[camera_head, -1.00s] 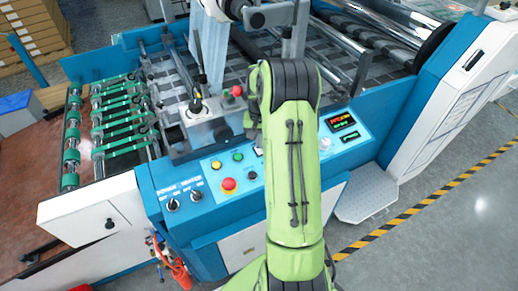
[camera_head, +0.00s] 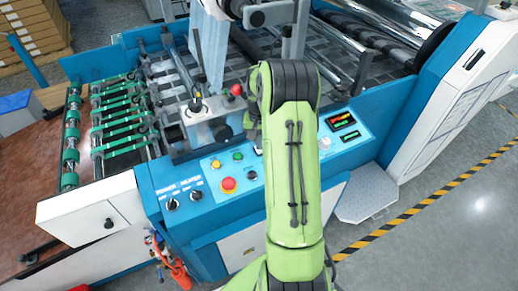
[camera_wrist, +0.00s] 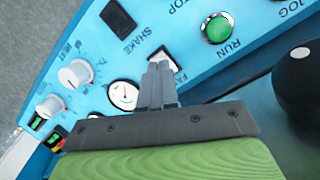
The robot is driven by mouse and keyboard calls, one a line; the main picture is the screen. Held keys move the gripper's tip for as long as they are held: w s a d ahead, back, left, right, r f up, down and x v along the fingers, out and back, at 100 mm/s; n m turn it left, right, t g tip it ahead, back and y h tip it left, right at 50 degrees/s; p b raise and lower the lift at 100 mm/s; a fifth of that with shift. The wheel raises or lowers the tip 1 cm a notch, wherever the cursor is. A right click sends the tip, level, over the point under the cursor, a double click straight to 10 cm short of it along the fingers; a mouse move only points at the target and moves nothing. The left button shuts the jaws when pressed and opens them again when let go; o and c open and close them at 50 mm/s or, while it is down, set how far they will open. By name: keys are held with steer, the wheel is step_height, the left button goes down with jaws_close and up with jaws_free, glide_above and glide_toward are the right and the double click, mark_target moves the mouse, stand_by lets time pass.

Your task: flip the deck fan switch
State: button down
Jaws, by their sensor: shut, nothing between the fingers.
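In the wrist view, a small pale rocker switch (camera_wrist: 161,56) sits on the blue panel (camera_wrist: 191,63), mostly hidden behind my fingers. The label beside it is partly covered and starts with "FA". My gripper (camera_wrist: 159,66) is shut and empty, with its fingertips over the near part of this switch. I cannot tell whether they touch it, or which way the switch is tipped. In the head view my green arm hides the gripper and this part of the control panel (camera_head: 208,205).
A dark rocker marked SHAKE (camera_wrist: 118,19), a green RUN button (camera_wrist: 217,28), a round gauge (camera_wrist: 123,95) and a white knob (camera_wrist: 75,74) surround the fingers. A black ball knob (camera_wrist: 297,82) stands close on the right. A red emergency button (camera_head: 228,184) is left of my arm.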

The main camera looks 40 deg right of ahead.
steer(key=shift+f+b, duration=0.55)
steer(key=shift+f, duration=0.25)
steer(key=shift+r, duration=0.1)
step_height(320, 180, up, 7)
steer(key=p, duration=0.5)
stand_by(0.4)
stand_by(0.4)
